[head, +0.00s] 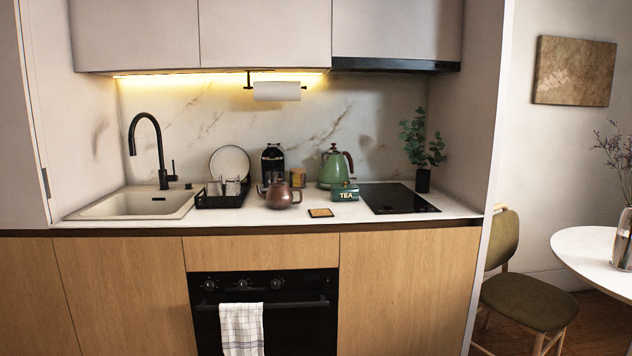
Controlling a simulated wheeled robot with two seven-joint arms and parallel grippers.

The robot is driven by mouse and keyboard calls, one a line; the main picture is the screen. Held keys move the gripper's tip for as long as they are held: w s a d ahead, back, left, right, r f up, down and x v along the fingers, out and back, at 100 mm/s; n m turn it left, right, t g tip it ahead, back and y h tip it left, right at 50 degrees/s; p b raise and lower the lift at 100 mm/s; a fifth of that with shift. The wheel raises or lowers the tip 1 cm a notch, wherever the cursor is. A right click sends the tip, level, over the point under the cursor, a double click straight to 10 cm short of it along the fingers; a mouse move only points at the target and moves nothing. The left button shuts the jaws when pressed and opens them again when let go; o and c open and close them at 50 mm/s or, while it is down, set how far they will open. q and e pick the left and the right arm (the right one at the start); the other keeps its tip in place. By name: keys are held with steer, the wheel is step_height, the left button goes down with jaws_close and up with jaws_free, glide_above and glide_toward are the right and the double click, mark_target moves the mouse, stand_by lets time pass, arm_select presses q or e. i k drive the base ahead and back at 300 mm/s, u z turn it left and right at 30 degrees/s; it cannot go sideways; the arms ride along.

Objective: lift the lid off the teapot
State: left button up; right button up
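A small brown teapot (279,196) stands on the white counter, in front of the coffee machine. Its spout points left and its handle is on the right. A lid with a small knob (279,181) appears to sit on top of it, though it is small in this view. Neither of my grippers shows in the head view.
A black dish rack (222,194) stands left. A small dark coaster (320,212) lies in front. A black hob (398,199) and sink (138,203) flank these.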

mark_target(278, 184)
steer(key=z, duration=0.3)
steer(key=i, duration=1.75)
steer(key=u, duration=0.3)
